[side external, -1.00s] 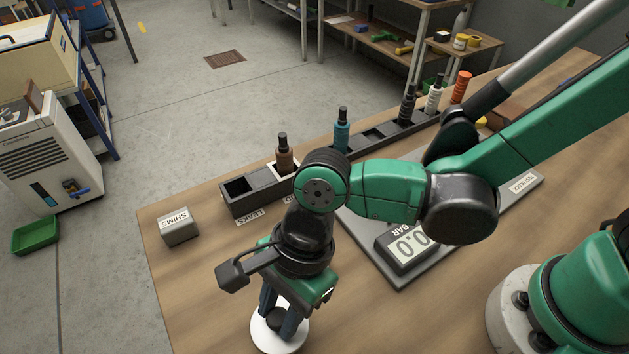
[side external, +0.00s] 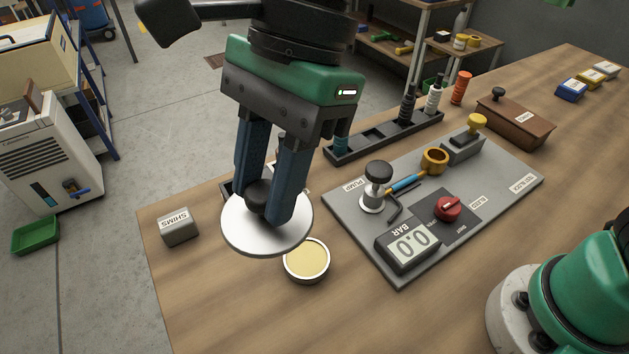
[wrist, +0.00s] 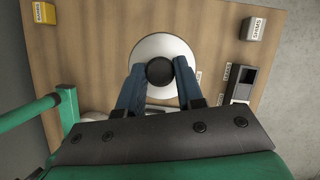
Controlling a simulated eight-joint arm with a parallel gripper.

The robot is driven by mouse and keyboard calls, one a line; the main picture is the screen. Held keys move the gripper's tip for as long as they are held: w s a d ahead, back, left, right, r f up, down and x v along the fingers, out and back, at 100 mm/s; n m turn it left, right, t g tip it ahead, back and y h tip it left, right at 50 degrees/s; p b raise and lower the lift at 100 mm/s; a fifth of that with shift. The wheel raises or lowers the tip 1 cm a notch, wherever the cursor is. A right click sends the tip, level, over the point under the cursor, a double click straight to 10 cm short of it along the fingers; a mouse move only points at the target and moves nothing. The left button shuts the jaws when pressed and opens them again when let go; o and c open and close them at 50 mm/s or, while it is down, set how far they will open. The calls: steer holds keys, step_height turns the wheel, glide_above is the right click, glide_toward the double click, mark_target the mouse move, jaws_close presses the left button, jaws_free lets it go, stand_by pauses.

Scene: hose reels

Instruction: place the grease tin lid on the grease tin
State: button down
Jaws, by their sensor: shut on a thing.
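The grease tin lid (side external: 240,230) is a white-silver disc with a black knob. My gripper (side external: 266,208) is shut on that knob and holds the lid in the air, nearly level. In the wrist view the lid (wrist: 165,45) sits between my fingers (wrist: 160,85). The grease tin (side external: 307,262) is a small round open tin with pale yellow grease. It stands on the bench, below and to the right of the lid in the side view. The lid overlaps its upper left rim in that picture. The tin does not show in the wrist view; the lid may hide it.
A grey board (side external: 405,279) with a pump, red knob and pressure display lies right of the tin. A shims box (side external: 178,227) stands at the left. A dark rack (side external: 400,136) with bottles runs behind, partly hidden by my gripper.

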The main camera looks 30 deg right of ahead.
steer(key=r, duration=0.1)
glide_above(301, 264)
steer(key=d, duration=0.2)
steer(key=f, duration=1.9)
steer(key=shift+w+a+f, duration=0.2)
steer(key=shift+w, duration=0.05)
steer(key=shift+f, duration=0.1)
steer(key=c, duration=0.6)
jaws_free()
steer(key=shift+o, duration=0.2)
